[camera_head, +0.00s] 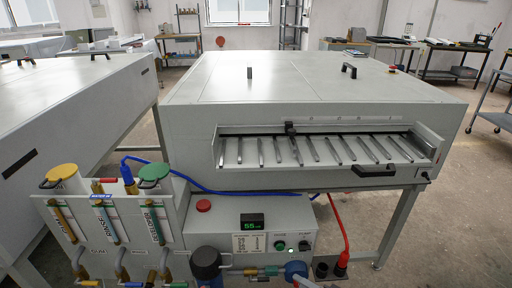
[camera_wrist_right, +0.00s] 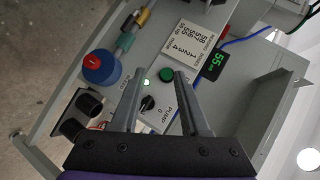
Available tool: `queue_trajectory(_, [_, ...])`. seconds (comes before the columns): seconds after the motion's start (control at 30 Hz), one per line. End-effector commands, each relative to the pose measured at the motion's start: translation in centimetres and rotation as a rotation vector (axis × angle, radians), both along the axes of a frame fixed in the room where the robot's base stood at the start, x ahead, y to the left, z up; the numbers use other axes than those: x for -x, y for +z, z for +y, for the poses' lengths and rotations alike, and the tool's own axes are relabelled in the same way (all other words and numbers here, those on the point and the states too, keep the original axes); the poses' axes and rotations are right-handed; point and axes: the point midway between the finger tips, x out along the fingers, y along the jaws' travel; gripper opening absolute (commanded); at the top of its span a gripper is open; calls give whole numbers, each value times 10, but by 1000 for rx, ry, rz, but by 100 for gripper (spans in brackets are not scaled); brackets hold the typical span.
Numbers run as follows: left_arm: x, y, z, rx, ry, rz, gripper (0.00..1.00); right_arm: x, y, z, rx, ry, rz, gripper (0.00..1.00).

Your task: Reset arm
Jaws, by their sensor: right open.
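My right gripper (camera_wrist_right: 160,78) shows in the right wrist view, with its two grey fingers apart and nothing between them. Its fingers point at the control box front, around the black pump knob (camera_wrist_right: 148,103) and the green button (camera_wrist_right: 166,74) as seen in the picture. I cannot tell whether they touch it. The pump knob (camera_head: 303,245) and green button (camera_head: 280,245) also show in the head view. I cannot make out the right gripper there. My left gripper is in neither view.
The control box has a lit green display (camera_head: 253,220) and a red button (camera_head: 204,205). A blue valve knob (camera_wrist_right: 101,66) is close to the fingers. The plate processor (camera_head: 300,85) stands behind, with a blue hose (camera_head: 200,188) and red cable (camera_head: 341,225) around the box.

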Motion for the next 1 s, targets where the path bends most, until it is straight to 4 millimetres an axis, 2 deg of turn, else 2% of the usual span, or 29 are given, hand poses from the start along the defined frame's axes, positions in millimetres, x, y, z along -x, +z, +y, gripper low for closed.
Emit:
queue_trajectory(0.1, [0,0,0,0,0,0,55,35,10,17,161,85,66,45])
queue_trajectory(0.2, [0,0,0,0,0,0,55,67,15,22,301,150,119,45])
queue_trajectory(0.37, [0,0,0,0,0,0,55,122,20,17,530,241,190,45])
queue_trajectory(0.5, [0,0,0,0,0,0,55,164,23,4,708,301,235,45])
queue_trajectory(0.7, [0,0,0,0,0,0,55,207,26,-18,906,355,272,45])
queue_trajectory(0.87, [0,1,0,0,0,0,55,234,29,-35,1042,386,291,45])
queue_trajectory(0.9, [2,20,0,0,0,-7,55,233,48,-35,1034,379,286,45])
queue_trajectory(1.0, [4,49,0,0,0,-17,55,234,77,-35,1034,372,276,45])
